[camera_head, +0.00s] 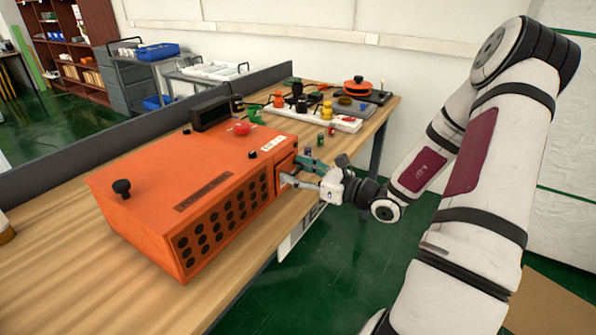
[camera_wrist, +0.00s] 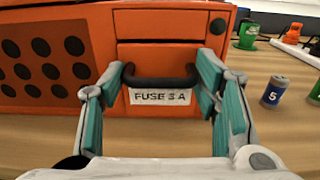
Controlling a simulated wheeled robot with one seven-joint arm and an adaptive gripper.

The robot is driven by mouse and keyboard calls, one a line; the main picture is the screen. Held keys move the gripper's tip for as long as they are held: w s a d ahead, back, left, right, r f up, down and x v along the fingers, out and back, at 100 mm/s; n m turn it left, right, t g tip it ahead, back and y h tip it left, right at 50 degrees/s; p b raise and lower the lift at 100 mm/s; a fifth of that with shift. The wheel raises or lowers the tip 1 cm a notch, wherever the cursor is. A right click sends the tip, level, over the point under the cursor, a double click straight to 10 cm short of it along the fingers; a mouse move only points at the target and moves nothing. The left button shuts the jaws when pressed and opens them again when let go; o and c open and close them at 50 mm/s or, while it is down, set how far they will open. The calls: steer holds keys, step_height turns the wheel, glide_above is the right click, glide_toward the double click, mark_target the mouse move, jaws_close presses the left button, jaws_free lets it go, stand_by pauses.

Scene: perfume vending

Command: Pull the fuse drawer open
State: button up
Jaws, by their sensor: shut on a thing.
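The orange machine box (camera_head: 190,170) stands on the wooden table, with round vent holes in its front. The fuse drawer (camera_wrist: 165,58) is in the same front, to the right of the vents in the wrist view. It has a dark bar handle (camera_wrist: 158,82) and a white label reading "FUSE 3 A" (camera_wrist: 160,97). My gripper (camera_head: 290,178) is at the drawer from the right in the head view. In the wrist view its teal-padded fingers (camera_wrist: 162,84) are shut on the handle, one at each end. How far the drawer stands out is hard to tell.
A small blue can numbered 5 (camera_wrist: 273,92) and a green cup (camera_wrist: 248,35) stand right of the box. A white strip with colored parts (camera_head: 320,118) lies behind. The floor before the table is clear.

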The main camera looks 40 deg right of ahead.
steer(key=p+v, duration=0.4)
steer(key=v, duration=0.7)
steer(key=shift+d, duration=0.25)
steer(key=o, duration=1.4)
steer(key=shift+d, duration=0.1)
steer(key=v, duration=1.1)
steer(key=shift+s+r, duration=0.1)
steer(key=shift+s, duration=0.35)
steer(key=shift+a, duration=0.2)
